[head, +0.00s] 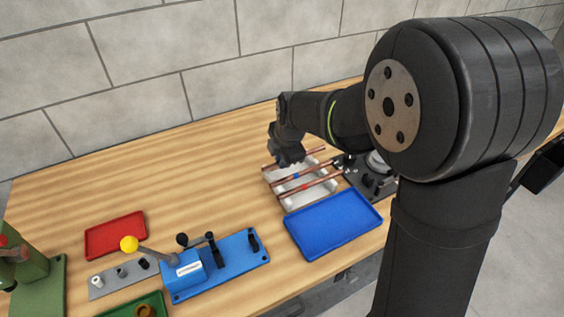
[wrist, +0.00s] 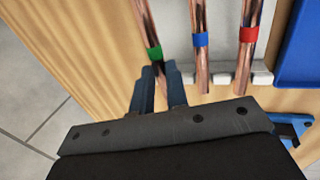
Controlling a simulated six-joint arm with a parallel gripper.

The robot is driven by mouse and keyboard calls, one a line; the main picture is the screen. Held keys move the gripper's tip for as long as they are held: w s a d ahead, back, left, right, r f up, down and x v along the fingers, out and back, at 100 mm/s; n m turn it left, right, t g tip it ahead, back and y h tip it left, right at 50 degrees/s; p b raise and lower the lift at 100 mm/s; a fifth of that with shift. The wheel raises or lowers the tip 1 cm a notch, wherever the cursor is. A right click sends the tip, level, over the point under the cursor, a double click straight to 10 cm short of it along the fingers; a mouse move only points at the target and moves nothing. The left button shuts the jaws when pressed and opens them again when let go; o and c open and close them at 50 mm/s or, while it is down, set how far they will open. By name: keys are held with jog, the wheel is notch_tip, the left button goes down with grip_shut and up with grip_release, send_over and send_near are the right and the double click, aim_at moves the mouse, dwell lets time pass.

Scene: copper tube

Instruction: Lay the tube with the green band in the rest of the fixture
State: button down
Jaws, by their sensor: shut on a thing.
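The copper tube with the green band (wrist: 154,53) is between the fingers of my gripper (wrist: 160,70), which is shut on it just below the band in the wrist view. In the head view my gripper (head: 288,158) is over the far side of the white rack (head: 298,201); the green band is hidden there. I cannot tell whether the tube is clear of the rack. What looks like the fixture is a blue base (head: 222,272) with black uprights and a yellow-knobbed lever, at the front left of the rack.
A blue-banded tube (wrist: 200,40) and a red-banded tube (wrist: 248,35) lie in the rack beside the held tube. A blue tray (head: 333,224) is in front of the rack. A red tray (head: 115,235) and a green tray (head: 130,307) are at left. Bare wood lies between.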

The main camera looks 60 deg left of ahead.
jog(key=shift+f, duration=0.85)
jog(key=c, duration=1.4)
grip_release()
jog(key=shift+f, duration=0.15)
jog(key=v, duration=1.6)
jog(key=shift+a+r, duration=0.25)
jog(key=shift+r, duration=0.2)
jog(key=shift+o, duration=0.4)
jog(key=shift+w+d+r, duration=0.1)
jog(key=shift+r, duration=0.25)
